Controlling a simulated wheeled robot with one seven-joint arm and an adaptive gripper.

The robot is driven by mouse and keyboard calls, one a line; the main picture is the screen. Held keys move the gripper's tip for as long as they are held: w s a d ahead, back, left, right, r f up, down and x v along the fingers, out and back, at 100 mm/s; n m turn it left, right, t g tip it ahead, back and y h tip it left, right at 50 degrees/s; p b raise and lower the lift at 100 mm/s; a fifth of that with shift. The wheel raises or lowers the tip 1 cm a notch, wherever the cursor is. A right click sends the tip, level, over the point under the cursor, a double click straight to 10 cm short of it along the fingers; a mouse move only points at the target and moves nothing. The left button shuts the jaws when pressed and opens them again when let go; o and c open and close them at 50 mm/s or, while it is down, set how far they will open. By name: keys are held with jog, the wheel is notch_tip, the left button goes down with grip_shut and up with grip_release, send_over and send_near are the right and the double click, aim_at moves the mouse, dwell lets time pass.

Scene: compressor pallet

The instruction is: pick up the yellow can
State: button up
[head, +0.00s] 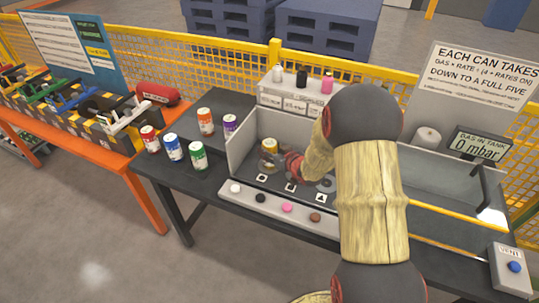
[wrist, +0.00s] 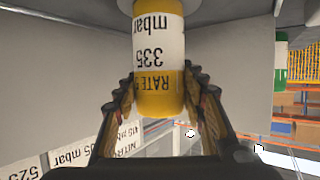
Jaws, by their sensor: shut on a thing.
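The yellow can (head: 269,146) is inside the grey-walled station on the dark table in the head view. In the wrist view the can (wrist: 160,50) shows a white label reading 335 mbar above a yellow band marked RATE. My gripper (wrist: 158,98) is shut on it, with a finger on each side of the yellow band. In the head view my gripper (head: 273,160) is partly hidden by the can and my arm. A pale round piece meets the can at the top of the wrist view; I cannot tell whether they touch.
Red (head: 150,139), blue (head: 173,148), green (head: 198,155), orange (head: 206,122) and purple (head: 230,125) cans stand left of the station. Its side wall (head: 241,146) rises close to my gripper. A button strip (head: 270,203) runs along the front. A clear tank is at right.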

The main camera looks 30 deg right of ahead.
jog(key=c, duration=0.5)
jog(key=shift+r, duration=0.1)
grip_shut()
jog(key=shift+r, duration=0.1)
